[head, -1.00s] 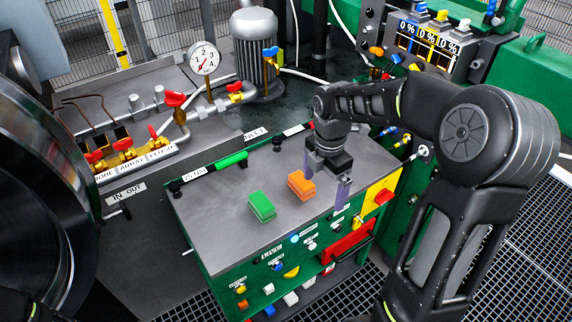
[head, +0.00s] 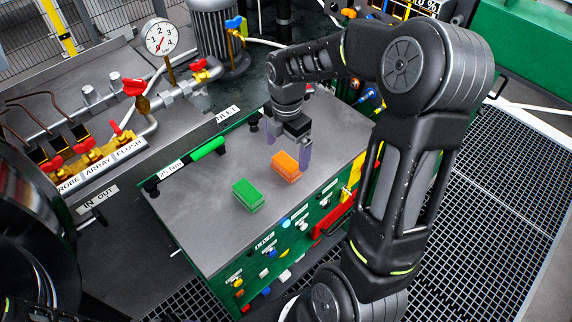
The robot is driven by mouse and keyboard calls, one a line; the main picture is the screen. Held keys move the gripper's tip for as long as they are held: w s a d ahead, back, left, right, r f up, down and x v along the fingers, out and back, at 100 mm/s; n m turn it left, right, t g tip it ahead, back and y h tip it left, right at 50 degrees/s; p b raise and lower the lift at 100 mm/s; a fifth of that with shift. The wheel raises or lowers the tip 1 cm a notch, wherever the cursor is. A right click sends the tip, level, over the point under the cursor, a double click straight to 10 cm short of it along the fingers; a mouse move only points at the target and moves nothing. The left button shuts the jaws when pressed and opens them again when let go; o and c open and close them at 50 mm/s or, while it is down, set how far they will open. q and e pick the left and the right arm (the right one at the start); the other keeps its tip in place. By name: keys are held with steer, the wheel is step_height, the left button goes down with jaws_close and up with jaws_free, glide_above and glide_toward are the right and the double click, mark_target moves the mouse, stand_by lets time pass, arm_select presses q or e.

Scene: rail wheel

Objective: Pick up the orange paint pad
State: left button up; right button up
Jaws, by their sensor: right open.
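The orange paint pad (head: 285,167) lies on the grey top of the green cabinet (head: 222,228), near its front edge. A green pad (head: 248,196) lies to its left and a little nearer. My right gripper (head: 287,146) points down just behind the orange pad. Its two purple-grey fingers are spread, with nothing between them that I can make out. The right finger's tip comes close to the pad's far right corner in the picture; I cannot tell whether they touch. My left gripper is not in view.
A green torque wrench handle (head: 207,148) lies along the cabinet's back left edge. A pressure gauge (head: 160,37) and red-handled valves (head: 134,87) stand behind on the left. Knobs and a red handle (head: 333,215) are on the cabinet's front.

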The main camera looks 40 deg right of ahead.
mark_target(287, 160)
steer(key=shift+f, duration=0.2)
step_height(287, 160, down, 5)
steer(key=shift+d+f+p, duration=0.1)
steer(key=shift+p, duration=0.35)
steer(key=shift+c, duration=0.2)
stand_by(0.3)
steer(key=c, duration=1.4)
steer(key=shift+c, duration=0.2)
step_height(287, 160, up, 10)
steer(key=shift+r+b, duration=0.1)
steer(key=shift+b, duration=0.3)
